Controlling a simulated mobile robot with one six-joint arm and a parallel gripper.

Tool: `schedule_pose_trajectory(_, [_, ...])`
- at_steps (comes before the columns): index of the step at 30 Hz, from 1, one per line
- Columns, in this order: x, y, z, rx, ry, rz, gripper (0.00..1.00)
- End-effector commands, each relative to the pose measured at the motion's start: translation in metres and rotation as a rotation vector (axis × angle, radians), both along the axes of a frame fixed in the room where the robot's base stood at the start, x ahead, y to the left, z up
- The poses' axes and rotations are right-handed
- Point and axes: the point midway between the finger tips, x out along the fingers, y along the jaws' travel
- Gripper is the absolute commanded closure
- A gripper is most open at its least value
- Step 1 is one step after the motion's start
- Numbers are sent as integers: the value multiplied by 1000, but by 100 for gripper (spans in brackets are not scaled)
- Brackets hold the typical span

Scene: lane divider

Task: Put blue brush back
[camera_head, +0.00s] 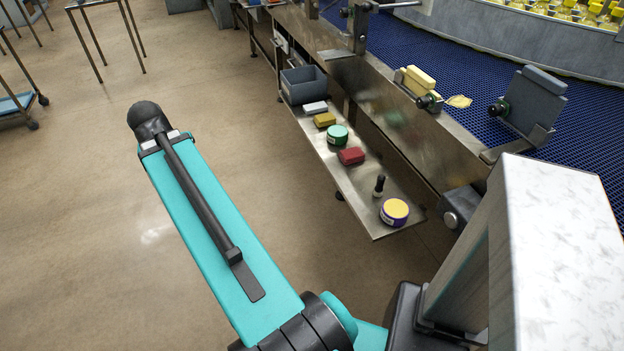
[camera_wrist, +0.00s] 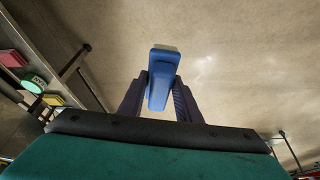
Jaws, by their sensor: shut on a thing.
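The blue brush (camera_wrist: 160,74) shows in the wrist view, with a paler edge along its top. My gripper (camera_wrist: 160,95) is shut on it, one dark finger on each side. The brush is held off the ground, with bare floor behind it. In the head view my teal arm shows, but neither my gripper nor the blue brush can be made out.
A metal shelf (camera_head: 362,203) beside the conveyor bears a grey bin (camera_head: 303,86), a yellow block (camera_head: 325,119), a green tin (camera_head: 337,135), a red block (camera_head: 351,156), a small dark-handled item (camera_head: 379,186) and a purple-yellow tin (camera_head: 394,212). Open floor lies left.

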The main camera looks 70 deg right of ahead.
Motion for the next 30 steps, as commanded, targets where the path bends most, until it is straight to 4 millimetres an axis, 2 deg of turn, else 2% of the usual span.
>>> schedule_pose_trajectory(1, [-12,-15,-9,0,2,-51,94])
schedule_pose_trajectory(3, [-27,-33,-16,-1,2,-116,94])
schedule_pose_trajectory(15, [-122,-120,-54,-5,3,-485,94])
schedule_pose_trajectory(21, [-175,-155,-72,-7,1,-668,94])
schedule_pose_trajectory(30, [-261,-193,-99,-11,1,-936,94])
